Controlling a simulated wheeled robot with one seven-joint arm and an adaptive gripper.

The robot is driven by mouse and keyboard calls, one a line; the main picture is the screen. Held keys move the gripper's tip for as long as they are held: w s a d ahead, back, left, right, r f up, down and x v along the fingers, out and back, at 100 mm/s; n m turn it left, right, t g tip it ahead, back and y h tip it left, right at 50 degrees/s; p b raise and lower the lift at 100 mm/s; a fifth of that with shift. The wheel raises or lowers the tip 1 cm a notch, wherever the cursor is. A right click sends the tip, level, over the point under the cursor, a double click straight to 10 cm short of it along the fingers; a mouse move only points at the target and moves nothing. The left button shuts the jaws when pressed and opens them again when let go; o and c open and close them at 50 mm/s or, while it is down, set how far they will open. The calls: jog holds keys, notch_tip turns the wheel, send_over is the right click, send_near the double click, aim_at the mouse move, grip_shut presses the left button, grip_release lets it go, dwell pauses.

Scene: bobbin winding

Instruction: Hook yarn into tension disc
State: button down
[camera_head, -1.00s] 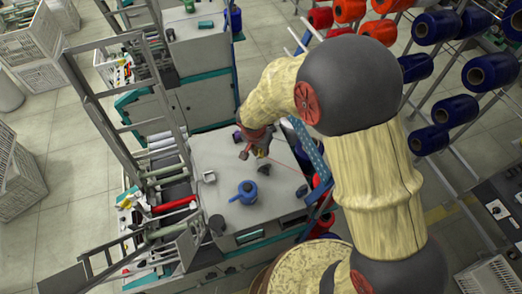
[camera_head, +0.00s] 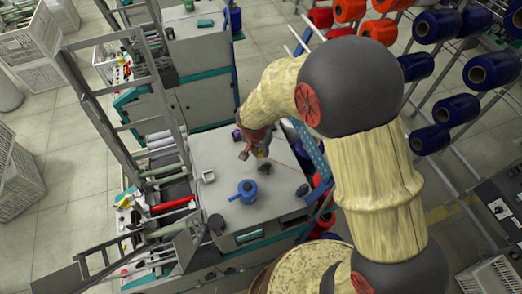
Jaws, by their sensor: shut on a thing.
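My gripper (camera_head: 258,150) is small in the view, above the grey machine top (camera_head: 218,165). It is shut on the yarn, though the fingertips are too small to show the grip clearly. A thin red yarn (camera_head: 285,164) runs from near the gripper towards the right edge of the machine top. A small dark fitting (camera_head: 264,168) stands just below the gripper in the picture, and another dark fitting (camera_head: 302,190) is near the right edge. I cannot tell which one is the tension disc, or whether the yarn touches either.
A blue round part (camera_head: 246,190) stands on the machine top, with a small grey bracket (camera_head: 208,177) to its left. A red roller (camera_head: 174,205) lies along the left side. Racks of blue (camera_head: 456,105) and red spools (camera_head: 380,31) stand at right.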

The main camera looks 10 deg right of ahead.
jog(key=shift+s+b+x, duration=0.25)
jog(key=shift+b+x, duration=1.05)
jog(key=shift+b, duration=0.15)
jog(key=shift+a, duration=0.2)
jog(key=shift+s+a+b, duration=0.25)
jog(key=shift+a+b, duration=0.3)
jog(key=shift+a, duration=0.65)
jog(key=shift+s+a+b, duration=0.2)
jog(key=shift+a+b, duration=0.3)
jog(key=shift+a, duration=0.7)
jog(key=shift+r, duration=0.1)
jog(key=shift+w+a+p+v, duration=0.15)
jog(key=shift+p+v, duration=0.35)
jog(key=shift+v, duration=0.7)
jog(key=shift+w+a+p+v, duration=0.15)
jog(key=shift+p+v, duration=0.3)
jog(key=shift+v, duration=0.75)
